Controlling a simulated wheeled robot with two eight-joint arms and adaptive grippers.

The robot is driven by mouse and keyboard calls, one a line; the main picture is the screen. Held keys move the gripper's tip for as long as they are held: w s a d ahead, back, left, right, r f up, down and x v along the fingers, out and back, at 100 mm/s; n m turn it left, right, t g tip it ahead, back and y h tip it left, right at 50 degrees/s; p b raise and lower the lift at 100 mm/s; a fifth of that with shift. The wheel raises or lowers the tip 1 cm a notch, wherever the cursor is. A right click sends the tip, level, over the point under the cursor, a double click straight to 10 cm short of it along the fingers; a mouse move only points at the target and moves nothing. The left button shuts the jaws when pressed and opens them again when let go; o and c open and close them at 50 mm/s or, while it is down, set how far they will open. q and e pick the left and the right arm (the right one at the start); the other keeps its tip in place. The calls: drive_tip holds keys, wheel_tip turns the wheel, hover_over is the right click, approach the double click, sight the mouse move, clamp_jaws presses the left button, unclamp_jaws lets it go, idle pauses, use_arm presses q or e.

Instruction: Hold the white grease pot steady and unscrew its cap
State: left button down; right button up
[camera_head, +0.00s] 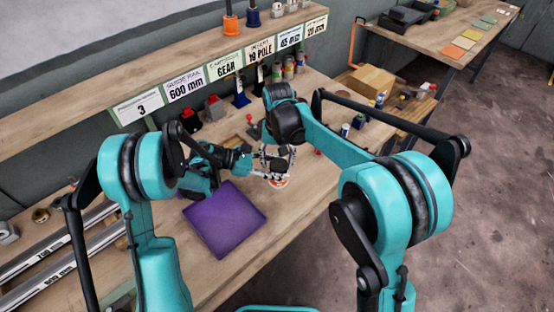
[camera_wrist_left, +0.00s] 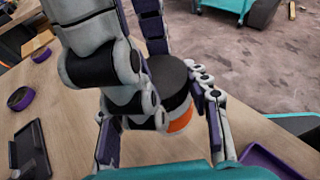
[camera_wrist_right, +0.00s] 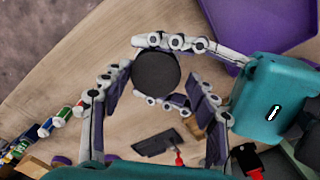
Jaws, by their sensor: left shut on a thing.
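The grease pot (camera_head: 279,183) stands on the workbench; an orange band shows low on it. In the left wrist view the orange band (camera_wrist_left: 181,121) shows below its black cap (camera_wrist_left: 168,72). Little of the pot's white body can be made out between the fingers. My left gripper (camera_head: 268,174) is shut on the pot from the side, one finger along each side. My right gripper (camera_wrist_right: 157,76) is above the pot, fingers apart on two sides of the round black cap (camera_wrist_right: 156,73). Gaps show between its fingers and the cap.
A purple tray (camera_head: 225,222) lies left of the pot. Small bottles and cans (camera_head: 288,70) stand behind under the labelled shelf (camera_head: 190,85). The bench's front edge is close by.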

drive_tip(key=shift+a, duration=0.15)
drive_tip(key=c, duration=0.7)
drive_tip(key=n, duration=0.6)
drive_tip(key=shift+s, duration=0.1)
drive_tip(key=shift+c, duration=0.2)
drive_tip(key=shift+d, duration=0.35)
drive_tip(key=o, duration=1.3)
drive_tip(key=shift+a, duration=0.1)
drive_tip(key=shift+r, duration=0.1)
